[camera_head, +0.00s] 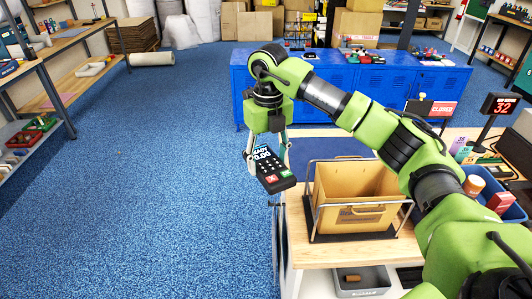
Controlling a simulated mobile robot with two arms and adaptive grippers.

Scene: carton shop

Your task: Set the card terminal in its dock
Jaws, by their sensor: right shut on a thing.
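The card terminal (270,169) is dark with a lit screen and a red and a green key. My right gripper (267,152) is shut on it and holds it tilted, in the air at the left edge of the counter. My right arm comes in from the right and reaches over the counter. I cannot make out the dock for certain; my arm covers part of the counter. My left gripper is not in view.
A cardboard box (358,190) in a metal frame stands on the wooden counter (325,255), just right of the terminal. A blue tray (484,183) with small goods lies at the right. Blue lockers (330,73) stand behind. The blue floor at left is clear.

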